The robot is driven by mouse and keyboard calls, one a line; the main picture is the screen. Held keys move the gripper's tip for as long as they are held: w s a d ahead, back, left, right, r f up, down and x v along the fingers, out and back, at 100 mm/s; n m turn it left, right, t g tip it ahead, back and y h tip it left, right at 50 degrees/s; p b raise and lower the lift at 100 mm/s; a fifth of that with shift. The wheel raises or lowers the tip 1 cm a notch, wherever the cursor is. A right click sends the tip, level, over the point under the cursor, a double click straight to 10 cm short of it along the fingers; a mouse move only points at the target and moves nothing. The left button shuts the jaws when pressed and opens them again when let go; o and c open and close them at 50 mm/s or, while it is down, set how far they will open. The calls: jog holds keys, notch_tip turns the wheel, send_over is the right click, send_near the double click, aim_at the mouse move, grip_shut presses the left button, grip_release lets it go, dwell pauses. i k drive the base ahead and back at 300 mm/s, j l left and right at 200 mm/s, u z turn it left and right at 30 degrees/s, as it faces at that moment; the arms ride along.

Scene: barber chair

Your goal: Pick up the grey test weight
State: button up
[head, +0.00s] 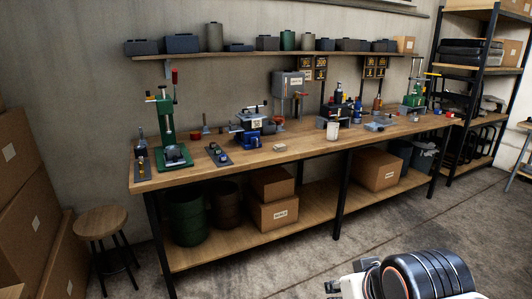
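A light grey, upright cylinder (332,131) stands near the front edge of the long wooden workbench (230,160), right of the middle. It may be the grey test weight, but at this size I cannot be sure. A dark grey rounded piece (172,154) sits on the base of the green press (166,120) at the bench's left end. Part of my arm shows at the bottom right, well in front of the bench. My gripper's fingers are not visible, and nothing held is seen.
A blue vise (252,128) and several small tools crowd the bench top. A small pale block (282,147) lies near its front edge. A round stool (102,223) stands at left. The concrete floor (300,270) before the bench is clear.

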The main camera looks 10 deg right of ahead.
aim_at(414, 119)
jog(key=i+z, duration=0.1)
jog(key=i, duration=0.35)
jog(key=i+j+z, duration=0.1)
jog(key=i, duration=0.35)
jog(key=i+j+z, duration=0.1)
jog(key=i, duration=0.35)
jog(key=i+l+z, duration=0.25)
jog(key=z, duration=0.2)
jog(key=i+z, duration=0.9)
jog(key=i+j+z, duration=0.15)
jog(key=i+z, duration=0.15)
jog(key=z, duration=0.15)
jog(key=i+l+u, duration=0.2)
jog(key=i, duration=0.25)
jog(key=i+l+u, duration=0.2)
jog(key=i, duration=0.3)
jog(key=i+l+u, duration=0.2)
jog(key=i, duration=0.25)
jog(key=i+l+u, duration=0.2)
jog(key=u, duration=0.2)
jog(key=i+l+u, duration=0.6)
jog(key=u, duration=0.15)
jog(key=i+l+u, duration=0.15)
jog(key=l+u, duration=0.2)
jog(key=l, duration=0.2)
jog(key=i+z, duration=0.05)
